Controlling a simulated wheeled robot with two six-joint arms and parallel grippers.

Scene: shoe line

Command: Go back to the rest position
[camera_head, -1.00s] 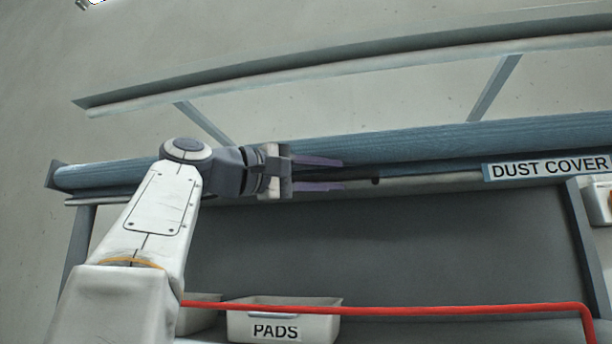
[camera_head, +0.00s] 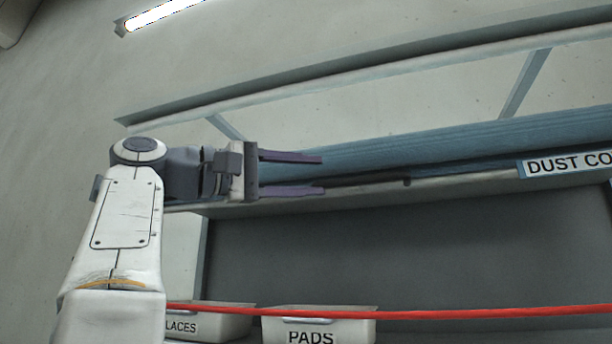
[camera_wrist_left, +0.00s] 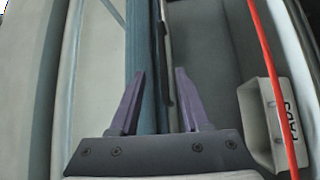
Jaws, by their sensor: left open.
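My left gripper (camera_head: 322,174) is raised at the left of the head view, its two purple fingers pointing right. The fingers are apart with nothing between them. They appear in front of the rolled blue dust cover (camera_head: 430,146); I cannot tell the gap in depth. In the left wrist view the open fingers (camera_wrist_left: 160,100) show with the blue roll and a dark rod behind them. My right gripper is not in view.
A red bar or cable (camera_head: 450,313) crosses low in front. Behind it stand white bins labelled PADS (camera_head: 345,325) and LACES (camera_head: 225,325). A "DUST COVER" label (camera_head: 570,163), partly cut off, sits at the right. A lit lamp (camera_head: 160,14) hangs at the upper left.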

